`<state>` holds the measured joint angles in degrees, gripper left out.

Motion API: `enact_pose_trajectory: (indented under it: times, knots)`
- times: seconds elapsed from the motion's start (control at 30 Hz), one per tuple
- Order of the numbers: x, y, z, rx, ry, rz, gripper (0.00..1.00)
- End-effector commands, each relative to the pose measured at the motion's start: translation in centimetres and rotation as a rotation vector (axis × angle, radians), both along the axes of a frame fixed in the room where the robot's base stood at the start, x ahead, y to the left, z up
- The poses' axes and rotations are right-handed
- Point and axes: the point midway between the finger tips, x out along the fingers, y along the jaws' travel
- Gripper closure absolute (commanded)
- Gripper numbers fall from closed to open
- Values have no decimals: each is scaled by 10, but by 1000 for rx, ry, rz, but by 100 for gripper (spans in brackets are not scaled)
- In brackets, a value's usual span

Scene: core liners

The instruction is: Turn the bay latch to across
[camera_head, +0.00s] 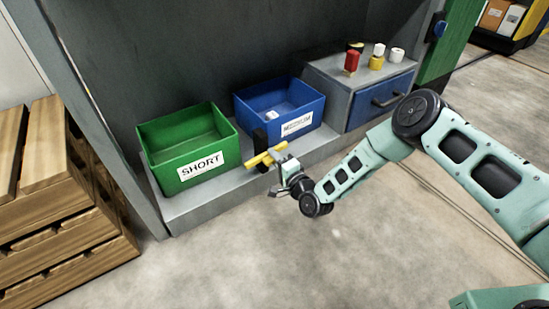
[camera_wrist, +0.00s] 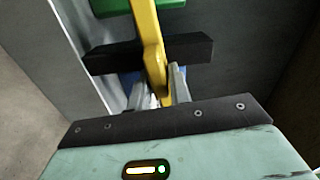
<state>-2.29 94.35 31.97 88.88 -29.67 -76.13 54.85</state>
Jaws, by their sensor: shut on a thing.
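The bay latch (camera_head: 262,157) is a yellow bar at the front edge of the grey shelf, in front of the gap between the two bins. It slants in the head view, its right end higher. In the wrist view the yellow bar (camera_wrist: 149,40) runs from the top down between my fingers, crossing in front of a dark bar (camera_wrist: 108,59). My gripper (camera_head: 279,163) is shut on the latch near its right end.
A green bin (camera_head: 160,133) labelled SHORT and a blue bin (camera_head: 262,98) holding a small white item stand on the shelf (camera_head: 208,204). A grey cabinet with a blue drawer (camera_head: 367,101) carries several small red, yellow and white items. Wooden crates (camera_head: 55,239) stand left. The floor in front is clear.

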Motion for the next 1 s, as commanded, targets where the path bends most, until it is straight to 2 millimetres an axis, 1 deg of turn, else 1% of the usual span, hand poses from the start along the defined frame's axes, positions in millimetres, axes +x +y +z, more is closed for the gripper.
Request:
enact_pose_trajectory:
  times: [0.3, 0.8, 0.83, 0.87, 0.9, 1.0]
  knots:
    - [-2, 0, -3, 85, 61, 3, 100]
    - [-2, 0, -3, 100, 72, 3, 100]
    - [-2, 0, -3, 100, 72, 3, 75]
    - [-2, 0, -3, 100, 72, 3, 66]
    - [-2, 0, -3, 100, 72, 3, 64]
    - [-1, 0, -3, 99, 70, 2, 64]
